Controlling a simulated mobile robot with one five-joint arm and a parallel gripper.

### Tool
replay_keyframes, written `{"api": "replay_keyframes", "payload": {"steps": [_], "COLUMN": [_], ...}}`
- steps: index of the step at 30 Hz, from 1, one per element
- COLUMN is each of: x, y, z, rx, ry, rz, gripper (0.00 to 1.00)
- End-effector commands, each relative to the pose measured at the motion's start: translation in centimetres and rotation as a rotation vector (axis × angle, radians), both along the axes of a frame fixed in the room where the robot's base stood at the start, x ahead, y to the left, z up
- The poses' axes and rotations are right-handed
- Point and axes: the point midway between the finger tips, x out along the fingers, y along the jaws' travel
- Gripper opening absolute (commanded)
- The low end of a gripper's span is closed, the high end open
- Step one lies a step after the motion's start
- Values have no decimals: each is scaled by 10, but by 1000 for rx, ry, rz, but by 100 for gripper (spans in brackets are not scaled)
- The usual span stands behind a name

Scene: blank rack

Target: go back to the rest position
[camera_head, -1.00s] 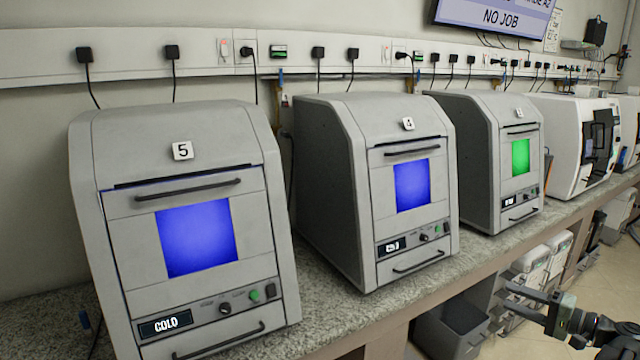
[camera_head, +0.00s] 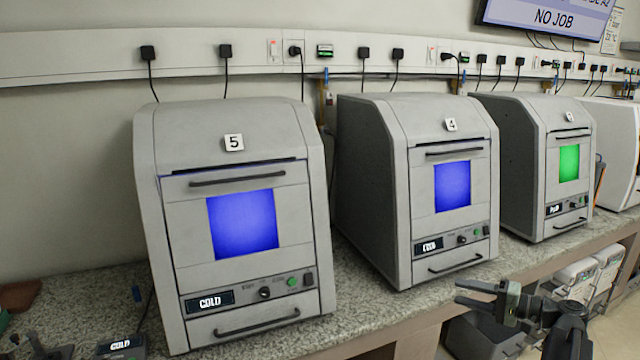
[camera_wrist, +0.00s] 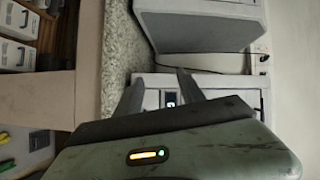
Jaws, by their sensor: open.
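My gripper (camera_head: 483,300) is at the lower right of the head view, in front of the bench edge. Its two fingers are apart and nothing is between them. In the wrist view the gripper (camera_wrist: 158,92) shows its two dark fingers spread, with a grey machine beyond them. No finger visibly touches anything.
Grey machine 5 (camera_head: 242,134), machine 4 (camera_head: 412,120) and another grey machine with a green window (camera_head: 568,162) stand along the speckled bench (camera_head: 345,325). A grey bin (camera_head: 485,338) and white containers (camera_head: 580,275) are below the bench. Floor shows at lower right.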

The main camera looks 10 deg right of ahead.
Motion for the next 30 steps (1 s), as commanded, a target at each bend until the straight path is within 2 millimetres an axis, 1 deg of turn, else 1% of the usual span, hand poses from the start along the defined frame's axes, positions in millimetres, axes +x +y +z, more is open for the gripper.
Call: {"api": "replay_keyframes", "payload": {"steps": [1,2,3,5,6,7,8,9,12,15,18,19,21,22,23,25,28,30], "x": [14,22,31,41,44,45,45,43,29,10,-10,-17,-31,-35,-39,-46,-52,-51], "y": [36,59,92,143,177,203,227,259,325,371,399,404,409,407,402,383,342,317], "z": [-5,-10,-17,-31,-42,-50,-59,-72,-103,-131,-156,-163,-179,-185,-190,-198,-206,-207], "rx": [-14,-28,-51,-96,-132,-162,-196,-246,-384,-528,-683,-734,-861,-912,-964,-1074,-1223,-1323], "ry": [16,30,53,94,124,147,172,204,283,348,406,423,465,483,500,544,616,665], "rz": [58,93,145,224,277,317,355,406,516,598,655,669,686,685,681,651,584,524], "gripper": [46,46,46,46,46,46,46,46,46,46,46,46,46,46,46,46,46,46]}}
